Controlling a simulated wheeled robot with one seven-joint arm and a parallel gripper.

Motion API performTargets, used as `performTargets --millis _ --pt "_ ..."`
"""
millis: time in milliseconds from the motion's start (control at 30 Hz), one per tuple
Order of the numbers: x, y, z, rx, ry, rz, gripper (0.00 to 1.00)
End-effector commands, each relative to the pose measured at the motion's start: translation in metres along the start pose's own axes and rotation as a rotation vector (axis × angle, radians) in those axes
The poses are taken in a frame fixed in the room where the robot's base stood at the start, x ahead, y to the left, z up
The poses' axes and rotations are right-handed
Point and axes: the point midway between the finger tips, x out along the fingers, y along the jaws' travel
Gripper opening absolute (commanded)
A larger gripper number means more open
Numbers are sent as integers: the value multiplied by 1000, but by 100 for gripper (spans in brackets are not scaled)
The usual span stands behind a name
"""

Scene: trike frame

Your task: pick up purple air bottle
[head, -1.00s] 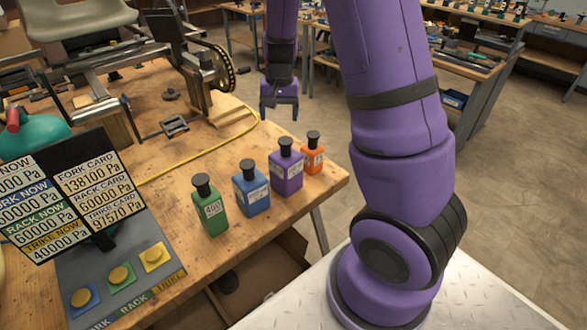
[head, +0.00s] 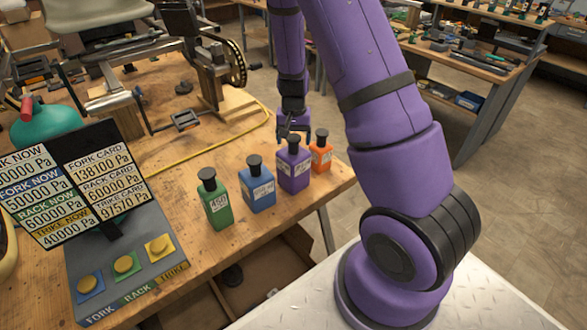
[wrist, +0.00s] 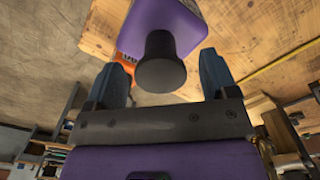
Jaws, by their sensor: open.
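The purple air bottle (head: 293,169) stands upright on the wooden bench between the blue bottle (head: 257,190) and the orange bottle (head: 320,155). Its cap is black. My gripper (head: 293,133) is open just above and behind the cap in the head view. In the wrist view, the open fingers of my gripper (wrist: 162,80) lie on either side of the black cap of the purple bottle (wrist: 170,22). I cannot tell whether either finger touches it. Part of the orange bottle (wrist: 125,66) shows beside the left finger.
A green bottle (head: 214,202) stands left of the blue one. A panel (head: 125,262) with coloured buttons and a pressure sign (head: 75,185) stands at the front left. A yellow hose (head: 200,150) and a metal frame (head: 215,75) lie behind. The bench's right edge is close to the orange bottle.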

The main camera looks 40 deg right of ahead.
Motion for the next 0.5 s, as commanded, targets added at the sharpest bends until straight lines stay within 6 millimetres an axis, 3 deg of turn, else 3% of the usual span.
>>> performTargets --millis 200,467,500 --pt "25 0 0 -1 -2 0 79" --pt "27 0 0 -1 1 -1 79" --pt "27 0 0 -1 1 -1 75"
